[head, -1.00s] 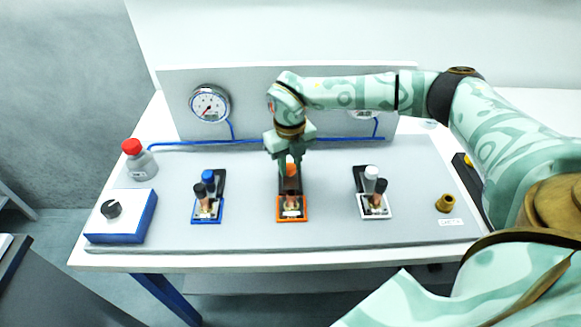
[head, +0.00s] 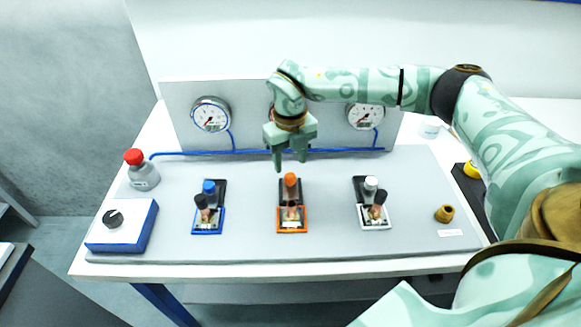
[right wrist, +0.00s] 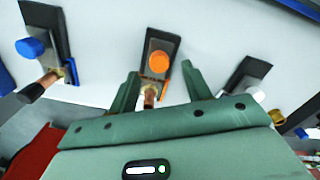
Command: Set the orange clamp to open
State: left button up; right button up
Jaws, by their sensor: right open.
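The orange clamp (head: 292,227) sits on the grey board, in the middle of three clamps. It has an orange-edged base, a dark plate and an orange-tipped handle (head: 290,180) that points up. My right gripper (head: 290,166) is open and empty, above and slightly behind the clamp, apart from it. In the right wrist view the orange tip (right wrist: 158,68) shows between the two spread green fingers, and the gripper (right wrist: 160,74) does not grip it. The clamp's lower part is partly hidden by the gripper there. My left gripper is not in view.
A blue clamp (head: 208,227) stands to the left and a white clamp (head: 376,225) to the right. Gauges (head: 211,114) and a blue tube (head: 240,152) line the back panel. A red-capped bottle (head: 144,175), a knob box (head: 122,228) and a brass fitting (head: 444,213) stand towards the sides.

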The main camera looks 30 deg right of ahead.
aim_at(290, 174)
notch_tip(290, 174, up, 12)
jog(key=p, duration=0.1)
jog(key=shift+f, duration=0.15)
dwell(0.4)
